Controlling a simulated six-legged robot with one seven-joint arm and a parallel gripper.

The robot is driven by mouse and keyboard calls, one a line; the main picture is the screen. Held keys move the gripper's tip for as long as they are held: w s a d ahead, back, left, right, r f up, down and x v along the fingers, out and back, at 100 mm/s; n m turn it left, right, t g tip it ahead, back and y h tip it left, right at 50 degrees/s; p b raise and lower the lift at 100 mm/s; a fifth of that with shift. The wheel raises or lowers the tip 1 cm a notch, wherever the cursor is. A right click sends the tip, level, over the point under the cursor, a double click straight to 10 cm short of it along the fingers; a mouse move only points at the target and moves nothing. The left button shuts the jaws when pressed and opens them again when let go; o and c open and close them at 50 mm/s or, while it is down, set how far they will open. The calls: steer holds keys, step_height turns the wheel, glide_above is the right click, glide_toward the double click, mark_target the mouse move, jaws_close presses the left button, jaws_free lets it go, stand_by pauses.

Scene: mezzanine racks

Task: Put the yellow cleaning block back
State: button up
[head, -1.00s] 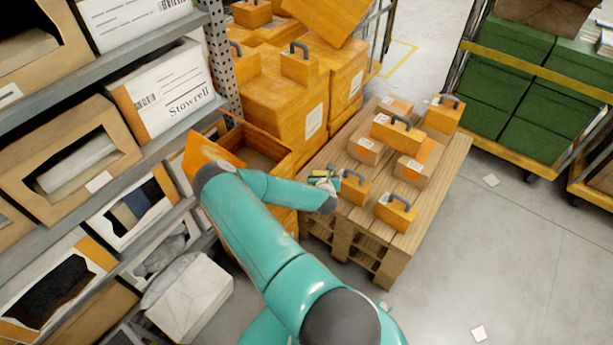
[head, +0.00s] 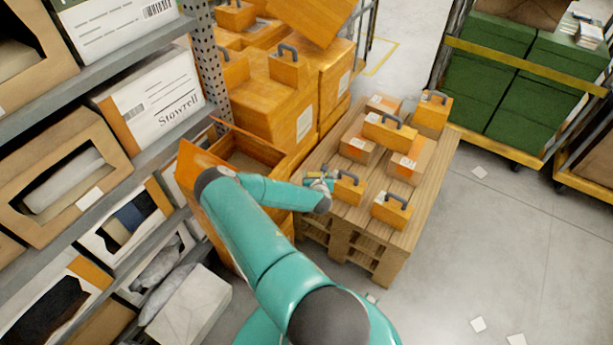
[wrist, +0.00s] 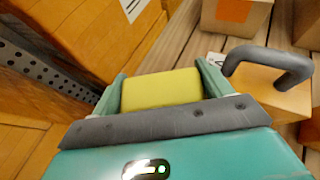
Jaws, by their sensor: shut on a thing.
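My gripper (head: 318,182) is shut on the yellow cleaning block, which shows between both fingers in the wrist view (wrist: 162,89). In the head view the block is mostly hidden by my arm and too small to make out well. My gripper is over the left edge of the wooden pallet stack (head: 425,205), just left of an orange block with a dark handle (head: 348,187). In the wrist view that handled block (wrist: 275,95) is close beside my right finger. I cannot tell whether they touch.
Several handled orange blocks and cartons (head: 390,130) stand on the pallet. An open orange crate (head: 285,165) with a raised flap is left of my gripper. Shelves with boxes (head: 155,100) line the left. A cart with green crates (head: 500,90) stands at right. Floor (head: 500,240) on the right is mostly clear.

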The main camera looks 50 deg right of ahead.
steer(key=w+d+f, duration=0.2)
steer(key=w, duration=0.1)
steer(key=w+d+f, duration=0.2)
steer(key=w+f, duration=0.1)
steer(key=w+d+f, duration=0.2)
steer(key=shift+w+d+f, duration=0.2)
steer(key=shift+w, duration=0.2)
steer(key=shift+w+d+f, duration=0.25)
steer(key=shift+w+f, duration=0.15)
steer(key=shift+f, duration=0.2)
steer(key=shift+w+d+f, duration=0.1)
steer(key=shift+w+f, duration=0.05)
steer(key=shift+f, duration=0.65)
steer(key=shift+w+d+f, duration=0.1)
steer(key=shift+f, duration=0.7)
steer(key=o, duration=1.1)
steer(key=shift+f, duration=0.1)
steer(key=shift+a, duration=0.1)
steer(key=shift+v, duration=3.65)
